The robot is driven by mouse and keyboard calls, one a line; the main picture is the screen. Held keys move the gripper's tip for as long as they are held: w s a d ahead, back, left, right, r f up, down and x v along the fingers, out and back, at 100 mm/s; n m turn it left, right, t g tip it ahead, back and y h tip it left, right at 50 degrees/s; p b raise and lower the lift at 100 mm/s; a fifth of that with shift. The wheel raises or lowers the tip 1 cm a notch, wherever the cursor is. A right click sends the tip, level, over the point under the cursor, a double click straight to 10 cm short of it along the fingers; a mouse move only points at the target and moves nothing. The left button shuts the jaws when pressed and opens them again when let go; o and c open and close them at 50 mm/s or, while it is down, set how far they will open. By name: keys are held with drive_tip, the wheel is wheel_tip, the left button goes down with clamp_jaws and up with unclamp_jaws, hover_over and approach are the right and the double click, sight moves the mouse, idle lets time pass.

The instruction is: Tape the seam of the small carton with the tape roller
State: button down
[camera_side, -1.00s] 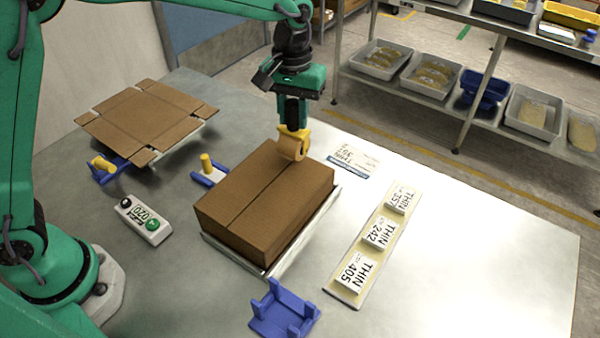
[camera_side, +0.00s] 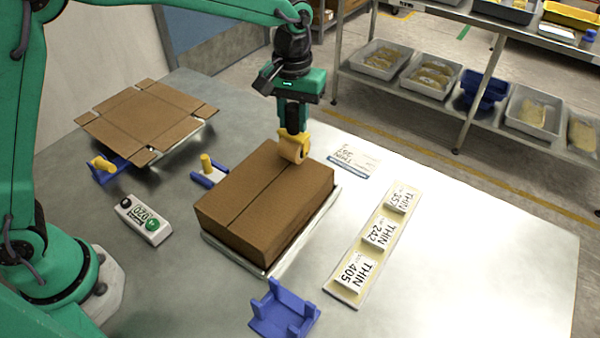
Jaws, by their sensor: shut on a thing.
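The small carton (camera_side: 262,210) is brown and closed, and sits on a pale metal plate (camera_side: 232,259) in the middle of the table. Its seam shows as a dark line along the top, running from the near left to the far right. My gripper (camera_side: 293,130) points down and is shut on the yellow tape roller (camera_side: 293,149). The roller is over the far end of the carton, close to the seam's far end. I cannot tell whether it touches the cardboard. No strip of tape stands out on the visible seam.
An empty blue cradle (camera_side: 284,311) lies at the front. A strip with several number cards (camera_side: 344,291) lies to the right, and a printed label sheet (camera_side: 354,160) behind. A control box (camera_side: 143,220) and a flat carton blank (camera_side: 147,118) are left.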

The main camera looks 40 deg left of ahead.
drive_tip(key=shift+f, duration=0.4)
drive_tip(key=shift+s, duration=1.75)
drive_tip(key=shift+s+r, duration=0.1)
drive_tip(key=shift+s, duration=1.45)
drive_tip(key=shift+s+f, duration=0.2)
drive_tip(key=shift+s, duration=1.45)
